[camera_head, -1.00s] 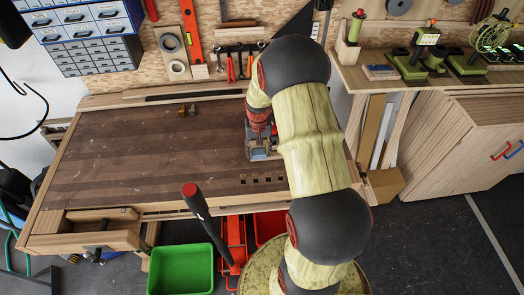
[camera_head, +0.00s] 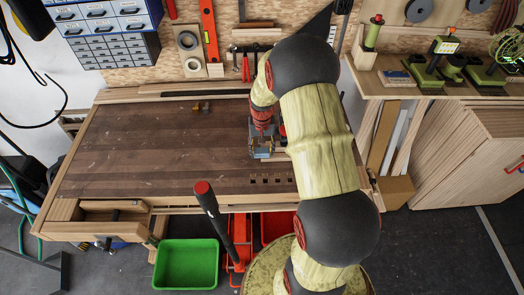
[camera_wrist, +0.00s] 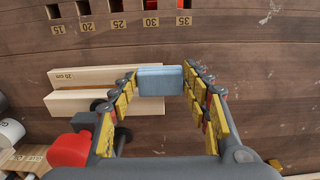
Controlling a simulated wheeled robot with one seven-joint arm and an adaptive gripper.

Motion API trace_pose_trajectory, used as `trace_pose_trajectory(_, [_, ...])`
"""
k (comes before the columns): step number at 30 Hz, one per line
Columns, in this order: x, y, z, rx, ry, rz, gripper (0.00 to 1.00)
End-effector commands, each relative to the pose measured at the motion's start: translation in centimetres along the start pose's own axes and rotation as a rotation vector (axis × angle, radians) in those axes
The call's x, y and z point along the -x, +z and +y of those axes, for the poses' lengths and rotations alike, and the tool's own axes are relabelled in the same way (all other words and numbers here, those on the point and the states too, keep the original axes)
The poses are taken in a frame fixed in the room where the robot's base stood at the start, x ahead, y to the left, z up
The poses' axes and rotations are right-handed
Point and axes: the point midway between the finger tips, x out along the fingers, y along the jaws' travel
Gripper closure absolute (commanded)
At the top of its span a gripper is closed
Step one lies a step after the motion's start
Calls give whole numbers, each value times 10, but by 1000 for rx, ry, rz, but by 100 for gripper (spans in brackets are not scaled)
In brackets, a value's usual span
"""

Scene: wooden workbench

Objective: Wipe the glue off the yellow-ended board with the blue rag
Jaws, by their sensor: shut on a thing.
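My gripper (camera_wrist: 160,82) is shut on the blue rag (camera_wrist: 158,84), which shows as a small light-blue block between the fingertips in the wrist view. In the head view my gripper (camera_head: 262,152) is low over the right part of the workbench, left of my arm. Pale wooden pieces (camera_wrist: 95,76) lie on the bench just left of the rag in the wrist view, one marked "20 cm". I cannot tell whether the rag touches them. No yellow end or glue can be made out on them.
The dark wooden workbench top (camera_head: 130,150) is mostly clear to the left. A small brass-coloured item (camera_head: 201,106) lies near the back. A red part (camera_wrist: 68,150) with black knobs is near the gripper. A green bin (camera_head: 186,264) stands below the front edge.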

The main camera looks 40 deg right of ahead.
Motion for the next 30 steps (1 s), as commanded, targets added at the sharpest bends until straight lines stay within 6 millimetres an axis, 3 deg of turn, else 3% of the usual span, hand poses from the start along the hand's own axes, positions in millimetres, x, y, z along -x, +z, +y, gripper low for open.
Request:
trace_pose_trajectory(21, [69, 0, 0, 0, 0, 1, 73])
trace_pose_trajectory(30, [73, 0, 0, 0, 0, 0, 73])
